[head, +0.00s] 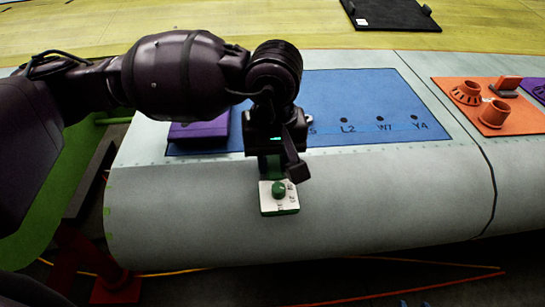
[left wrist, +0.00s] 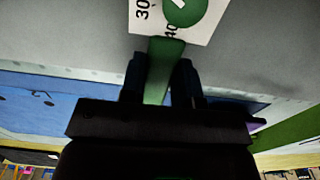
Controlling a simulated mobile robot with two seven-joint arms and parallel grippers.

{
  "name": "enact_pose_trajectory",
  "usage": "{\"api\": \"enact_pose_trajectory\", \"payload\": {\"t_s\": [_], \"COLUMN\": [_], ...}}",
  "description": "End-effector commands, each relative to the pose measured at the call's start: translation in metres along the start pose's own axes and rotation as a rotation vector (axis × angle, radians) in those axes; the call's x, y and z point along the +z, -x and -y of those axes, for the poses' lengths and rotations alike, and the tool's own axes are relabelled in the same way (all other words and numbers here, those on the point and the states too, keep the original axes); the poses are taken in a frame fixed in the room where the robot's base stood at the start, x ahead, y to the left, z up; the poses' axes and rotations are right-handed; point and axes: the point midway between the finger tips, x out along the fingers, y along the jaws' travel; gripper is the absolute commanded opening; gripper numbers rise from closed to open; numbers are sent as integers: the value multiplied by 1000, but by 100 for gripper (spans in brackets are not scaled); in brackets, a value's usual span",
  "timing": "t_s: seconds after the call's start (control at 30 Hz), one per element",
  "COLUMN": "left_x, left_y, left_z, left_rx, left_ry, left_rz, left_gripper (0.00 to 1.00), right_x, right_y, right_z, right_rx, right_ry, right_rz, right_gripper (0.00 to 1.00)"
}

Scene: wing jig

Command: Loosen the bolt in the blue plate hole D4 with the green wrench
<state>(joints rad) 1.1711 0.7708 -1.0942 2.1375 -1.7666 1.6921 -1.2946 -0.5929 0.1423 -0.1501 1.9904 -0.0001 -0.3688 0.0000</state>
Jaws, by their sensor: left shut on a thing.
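The green wrench (head: 279,197) has a white dial face with printed numbers and a round green knob. My left gripper (head: 272,166) is shut on its green handle. It holds the wrench over the pale wing surface, just in front of the blue plate. In the left wrist view the handle (left wrist: 163,68) stands between the two fingers, with the dial face (left wrist: 205,22) beyond them. The blue plate (head: 370,95) lies on the wing behind the gripper. Its labels L2 and Y4 can be read; D4 and its bolt are not visible. My right gripper is not in view.
A purple block (head: 199,132) sits at the plate's left end, partly behind my arm. An orange plate (head: 515,118) with raised round fittings lies to the right. A black tray (head: 390,14) is at the back. The front of the wing (head: 390,195) is clear.

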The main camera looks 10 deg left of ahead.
Motion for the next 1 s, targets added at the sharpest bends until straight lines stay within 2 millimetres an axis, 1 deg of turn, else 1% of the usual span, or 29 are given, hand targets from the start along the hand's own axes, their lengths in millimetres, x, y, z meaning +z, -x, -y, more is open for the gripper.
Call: {"api": "enact_pose_trajectory", "payload": {"t_s": [0.23,0.53,0.7,1.0], "left_x": [-1,-2,-3,-3], "left_y": [1,2,3,3], "left_z": [-10,-25,-28,-28], "left_rx": [1,1,1,1], "left_ry": [68,184,209,214], "left_rz": [0,-1,-1,-1], "left_gripper": [0,0,0,0], "right_x": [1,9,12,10], "right_y": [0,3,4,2], "right_z": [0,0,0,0], "right_rx": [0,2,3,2], "right_ry": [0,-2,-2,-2], "right_rz": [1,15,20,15], "right_gripper": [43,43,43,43]}}
